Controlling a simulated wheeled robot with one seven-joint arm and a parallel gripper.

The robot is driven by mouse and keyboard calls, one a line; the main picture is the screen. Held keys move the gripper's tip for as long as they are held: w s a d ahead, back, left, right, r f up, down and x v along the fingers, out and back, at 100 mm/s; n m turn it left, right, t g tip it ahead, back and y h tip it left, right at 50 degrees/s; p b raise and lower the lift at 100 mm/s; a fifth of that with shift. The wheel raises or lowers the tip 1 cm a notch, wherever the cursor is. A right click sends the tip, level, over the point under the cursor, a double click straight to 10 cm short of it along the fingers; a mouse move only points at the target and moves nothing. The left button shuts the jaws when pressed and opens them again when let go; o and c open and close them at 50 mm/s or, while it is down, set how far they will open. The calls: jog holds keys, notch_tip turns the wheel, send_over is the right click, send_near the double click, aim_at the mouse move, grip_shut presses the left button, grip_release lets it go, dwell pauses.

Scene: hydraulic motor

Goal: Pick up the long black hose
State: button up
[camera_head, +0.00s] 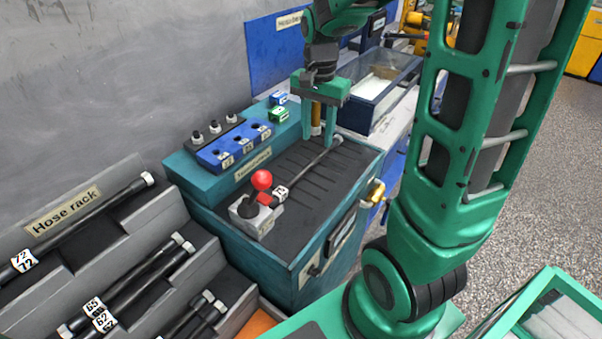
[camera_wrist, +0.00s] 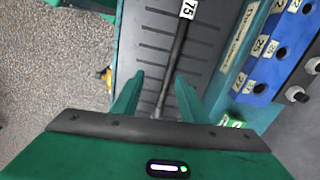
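A black hose with a white "75" tag (camera_wrist: 180,48) lies on the ridged dark bench top, and it also shows in the head view (camera_head: 310,168). My gripper (camera_wrist: 155,98) is open, its two green fingers pointing down at the bench. It also shows in the head view (camera_head: 319,142), by the far end of this hose. In the wrist view the hose runs between the fingers with a gap on each side. I cannot tell how far the fingertips are above the bench. Another long black hose, tagged 72 (camera_head: 88,219), lies in the hose rack.
The grey hose rack (camera_head: 205,240) at left holds several more black hoses. On the teal bench (camera_head: 290,258) stand a control box with a red ball knob (camera_head: 262,180) and a blue block with numbered holes (camera_head: 232,148). A clear-lidded blue box (camera_head: 375,90) stands behind.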

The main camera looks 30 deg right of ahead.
jog(key=w+a+f+m, duration=0.1)
jog(key=w+f, duration=0.1)
jog(key=w, duration=0.1)
send_over(305, 167)
jog(key=f, duration=0.2)
jog(key=w+f, duration=0.1)
jog(key=f, duration=0.1)
jog(key=shift+d+f, duration=0.15)
jog(key=shift+d, duration=0.05)
jog(key=f, duration=0.2)
jog(key=s+f, duration=0.1)
jog(key=f, duration=0.2)
jog(key=shift+a, duration=0.2)
jog(key=shift+f, duration=0.4)
grip_shut()
